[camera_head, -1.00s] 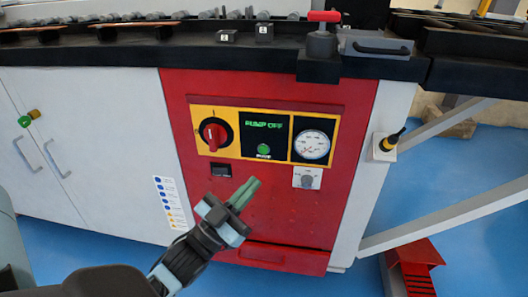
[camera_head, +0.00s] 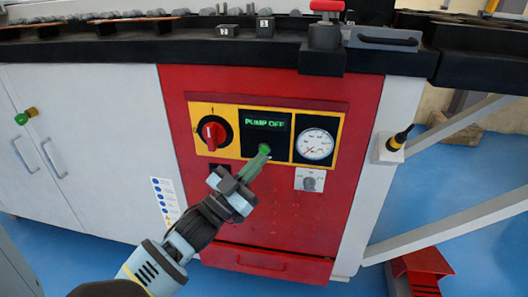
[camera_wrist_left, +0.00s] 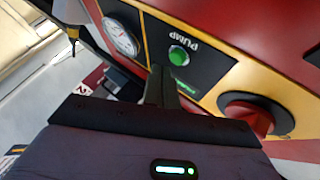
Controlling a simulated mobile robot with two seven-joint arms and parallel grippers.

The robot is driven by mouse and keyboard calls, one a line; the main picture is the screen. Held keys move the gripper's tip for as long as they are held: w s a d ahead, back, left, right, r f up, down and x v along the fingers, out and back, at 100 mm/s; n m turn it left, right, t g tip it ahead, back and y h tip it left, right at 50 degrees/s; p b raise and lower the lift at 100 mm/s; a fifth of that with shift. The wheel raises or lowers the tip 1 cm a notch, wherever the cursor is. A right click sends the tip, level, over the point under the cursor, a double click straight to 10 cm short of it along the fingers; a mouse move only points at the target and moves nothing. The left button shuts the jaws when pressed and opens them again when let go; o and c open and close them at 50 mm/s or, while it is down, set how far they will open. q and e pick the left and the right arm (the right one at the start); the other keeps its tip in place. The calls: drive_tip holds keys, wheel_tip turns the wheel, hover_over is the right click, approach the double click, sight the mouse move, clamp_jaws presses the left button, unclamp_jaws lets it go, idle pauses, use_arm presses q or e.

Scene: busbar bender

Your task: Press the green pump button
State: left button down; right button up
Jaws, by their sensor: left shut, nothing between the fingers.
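The green pump button (camera_head: 264,148) sits on a black panel below a display that reads "PUMP OFF" (camera_head: 265,124). My left gripper (camera_head: 264,154) is shut and empty, its fingertips just below the button and overlapping its lower edge in the head view. In the left wrist view the green button (camera_wrist_left: 179,55) shows clear of the fingers (camera_wrist_left: 160,72), with a visible gap beside the tips. I cannot tell whether the tips touch the panel. My right gripper is not in view.
A red rotary switch (camera_head: 213,133) is left of the button, and a round pressure gauge (camera_head: 314,146) is right of it. A small grey knob (camera_head: 310,180) sits below the gauge. The black bench edge (camera_head: 180,54) juts out above the red panel.

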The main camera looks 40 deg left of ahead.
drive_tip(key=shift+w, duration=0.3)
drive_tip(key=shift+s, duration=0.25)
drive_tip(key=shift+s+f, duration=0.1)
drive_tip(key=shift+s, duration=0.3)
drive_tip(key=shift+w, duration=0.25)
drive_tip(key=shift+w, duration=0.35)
use_arm(q)
drive_tip(key=shift+w+a, duration=0.1)
drive_tip(key=shift+w, duration=0.1)
idle(0.3)
drive_tip(key=shift+w+a, duration=0.15)
drive_tip(key=shift+w, duration=0.05)
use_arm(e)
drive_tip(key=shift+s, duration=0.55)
